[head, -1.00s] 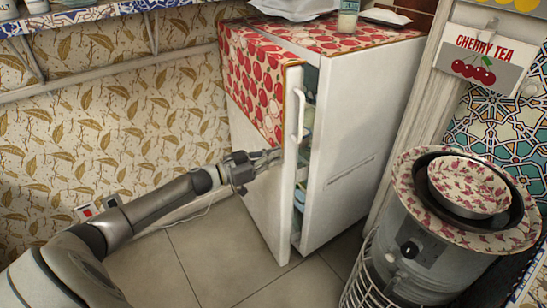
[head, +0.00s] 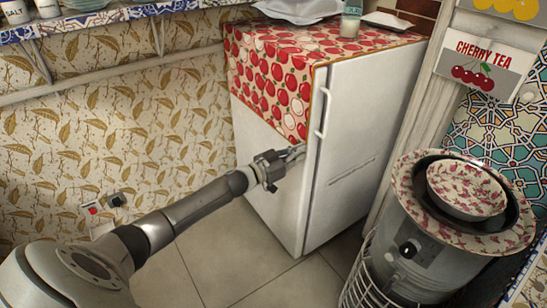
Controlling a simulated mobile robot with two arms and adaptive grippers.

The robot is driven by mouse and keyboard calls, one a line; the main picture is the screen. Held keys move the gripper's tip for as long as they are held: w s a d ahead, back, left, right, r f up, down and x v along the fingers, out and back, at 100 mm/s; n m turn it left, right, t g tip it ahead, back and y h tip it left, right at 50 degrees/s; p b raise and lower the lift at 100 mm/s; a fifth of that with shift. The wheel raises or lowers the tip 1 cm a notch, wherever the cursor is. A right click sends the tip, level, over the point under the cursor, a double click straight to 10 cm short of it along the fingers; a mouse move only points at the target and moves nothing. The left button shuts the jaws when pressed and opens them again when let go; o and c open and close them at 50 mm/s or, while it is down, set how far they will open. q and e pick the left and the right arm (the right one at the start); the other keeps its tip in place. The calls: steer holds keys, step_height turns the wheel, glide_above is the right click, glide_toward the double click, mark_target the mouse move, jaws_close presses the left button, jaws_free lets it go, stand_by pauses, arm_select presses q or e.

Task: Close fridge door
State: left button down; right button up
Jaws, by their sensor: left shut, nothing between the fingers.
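The fridge (head: 360,150) is a white box with a red apple pattern on top. The door lies flush against the body, and no gap or inside shows. A white handle (head: 320,105) sits at the door's near edge. My left gripper (head: 298,152) comes in from the left. My right gripper is not in view.
A round metal stove-like unit (head: 420,245) with a patterned bowl (head: 466,188) stands at the right. The tiled floor (head: 225,250) before the fridge is clear.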

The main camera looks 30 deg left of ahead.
arm_select(q)
steer(key=shift+w+r, duration=0.2)
steer(key=shift+r, duration=0.25)
steer(key=v, duration=1.2)
steer(key=shift+s+f, duration=0.2)
steer(key=shift+f, duration=0.25)
